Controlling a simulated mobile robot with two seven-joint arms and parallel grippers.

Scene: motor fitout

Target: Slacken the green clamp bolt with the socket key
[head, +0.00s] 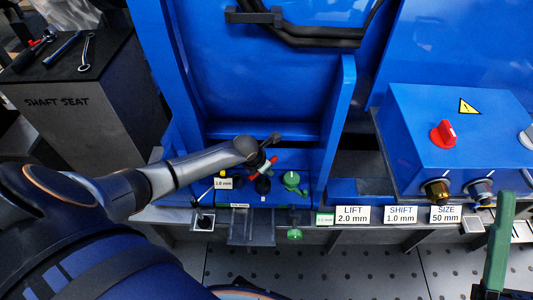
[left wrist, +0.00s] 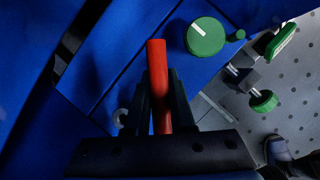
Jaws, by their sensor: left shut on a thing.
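My left gripper (head: 264,168) is low over the blue machine's front ledge. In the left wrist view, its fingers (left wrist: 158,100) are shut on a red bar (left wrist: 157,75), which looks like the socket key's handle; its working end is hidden. The green clamp bolt (head: 291,179) appears to be the round green head just right of the gripper. In the left wrist view, this green head (left wrist: 205,36) has a white mark and stands apart from the red bar. I cannot tell whether the key touches any bolt. My right gripper is not identifiable.
Another green knob (head: 294,234) sits below the ledge. A grey pedestal (head: 85,115) marked SHAFT SEAT holds hand tools at the left. A blue control box (head: 465,145) with a red knob (head: 443,134) stands right. A green upright bar (head: 497,245) is at the lower right.

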